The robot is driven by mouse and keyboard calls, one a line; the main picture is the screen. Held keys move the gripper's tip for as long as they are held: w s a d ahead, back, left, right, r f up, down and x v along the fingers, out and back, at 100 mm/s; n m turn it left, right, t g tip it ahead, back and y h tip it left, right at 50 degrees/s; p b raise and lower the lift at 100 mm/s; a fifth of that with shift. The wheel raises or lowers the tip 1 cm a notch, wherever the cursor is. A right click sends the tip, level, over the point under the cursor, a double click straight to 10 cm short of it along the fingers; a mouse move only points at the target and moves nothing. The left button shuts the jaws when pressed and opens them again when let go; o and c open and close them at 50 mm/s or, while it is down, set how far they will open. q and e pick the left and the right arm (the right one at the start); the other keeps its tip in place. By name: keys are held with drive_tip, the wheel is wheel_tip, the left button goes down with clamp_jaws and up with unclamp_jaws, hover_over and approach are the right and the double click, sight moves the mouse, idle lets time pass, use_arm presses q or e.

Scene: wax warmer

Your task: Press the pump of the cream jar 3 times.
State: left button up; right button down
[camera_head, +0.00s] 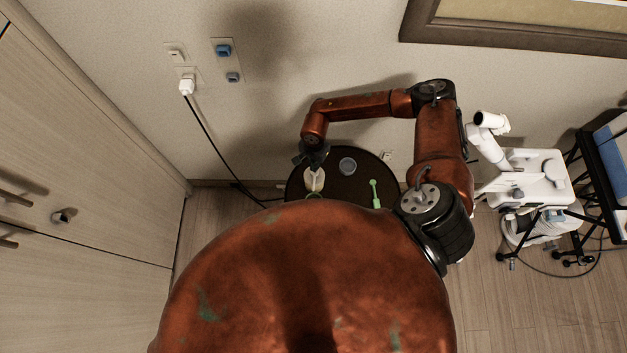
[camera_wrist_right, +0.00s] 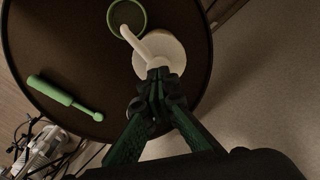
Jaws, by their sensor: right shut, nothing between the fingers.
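The white cream jar (camera_head: 314,181) stands on the round dark table (camera_head: 295,190). In the wrist view its round pale body (camera_wrist_right: 172,52) shows, with the white pump spout (camera_wrist_right: 131,40) pointing up and left. My right gripper (camera_head: 312,160) is at the pump from above. In the wrist view its shut fingertips (camera_wrist_right: 156,78) overlap the pump's head and hide part of it; nothing is between them. I cannot tell whether they touch the pump or how far it is pressed. My left gripper is not in view.
A green stick with a ball end (camera_head: 375,193) lies on the table, apart from the jar. A green ring-shaped dish (camera_wrist_right: 127,18) is beside the jar. A grey-blue cup (camera_head: 347,166) stands to its right. The wall is close behind the table.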

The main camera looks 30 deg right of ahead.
idle(0.5)
wheel_tip(320, 180, up, 6)
drive_tip(key=p, duration=0.3)
idle(0.3)
idle(0.4)
